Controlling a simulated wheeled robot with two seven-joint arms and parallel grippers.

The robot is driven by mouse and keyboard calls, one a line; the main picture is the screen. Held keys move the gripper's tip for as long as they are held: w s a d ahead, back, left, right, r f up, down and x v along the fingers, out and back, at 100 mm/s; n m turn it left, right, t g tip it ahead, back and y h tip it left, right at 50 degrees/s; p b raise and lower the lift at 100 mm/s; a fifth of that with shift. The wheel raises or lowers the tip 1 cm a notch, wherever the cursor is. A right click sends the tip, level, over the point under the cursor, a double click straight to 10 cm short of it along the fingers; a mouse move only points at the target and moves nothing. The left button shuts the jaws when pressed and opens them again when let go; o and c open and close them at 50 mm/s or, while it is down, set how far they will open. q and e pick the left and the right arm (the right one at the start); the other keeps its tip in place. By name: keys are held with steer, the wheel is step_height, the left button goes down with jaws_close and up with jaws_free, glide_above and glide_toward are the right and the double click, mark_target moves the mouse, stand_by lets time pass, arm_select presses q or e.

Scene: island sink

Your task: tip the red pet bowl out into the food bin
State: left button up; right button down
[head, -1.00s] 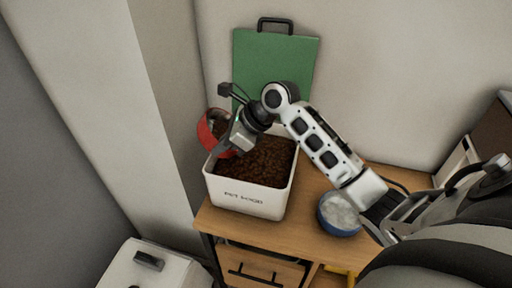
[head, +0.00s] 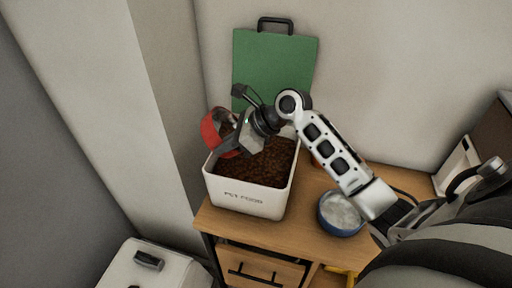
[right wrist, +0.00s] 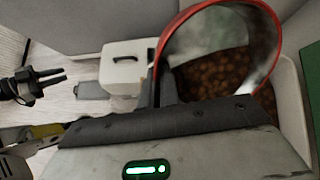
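The red pet bowl (head: 210,132) is steeply tilted above the left back part of the food bin. My right gripper (head: 238,143) is shut on its rim; the right wrist view shows the red rim (right wrist: 274,42) at the fingers (right wrist: 166,85). The bowl's inside looks shiny grey, with brown pieces; I cannot tell if these lie in it or are reflected. The white food bin (head: 243,197), marked PET FOOD, stands upright and holds brown kibble (head: 265,165). My left gripper (right wrist: 40,85) shows only at the left of the right wrist view, empty, its fingers apart.
A blue bowl (head: 343,229) with pale contents stands right of the bin on the wooden cabinet top (head: 300,215). A green board (head: 275,62) leans on the wall behind. A white lidded box (head: 150,267) stands below left.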

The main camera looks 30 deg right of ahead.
steer(key=shift+s+d+r+t+y, duration=0.3)
steer(key=shift+d+r+t+y, duration=0.25)
steer(key=shift+t+y, duration=0.4)
stand_by(0.7)
steer(key=shift+f+y+b, duration=0.15)
steer(key=shift+y+b, duration=0.1)
steer(key=shift+b, duration=0.3)
arm_select(q)
steer(key=shift+w+d+f+b, duration=0.1)
steer(key=shift+f+b, duration=0.25)
steer(key=shift+f, duration=0.25)
arm_select(e)
steer(key=shift+d, duration=0.1)
arm_select(q)
steer(key=shift+d+r+b, duration=0.1)
steer(key=shift+d+b, duration=0.05)
steer(key=shift+b, duration=0.15)
arm_select(e)
steer(key=shift+s, duration=0.1)
steer(key=shift+d, duration=0.1)
steer(key=shift+y+b, duration=0.4)
steer(key=shift+b, duration=0.15)
arm_select(q)
steer(key=shift+w+d+f+b, duration=0.1)
steer(key=shift+d+f+b, duration=0.05)
steer(key=shift+f+b, duration=0.3)
arm_select(e)
steer(key=shift+d+r, duration=0.1)
steer(key=shift+r, duration=0.1)
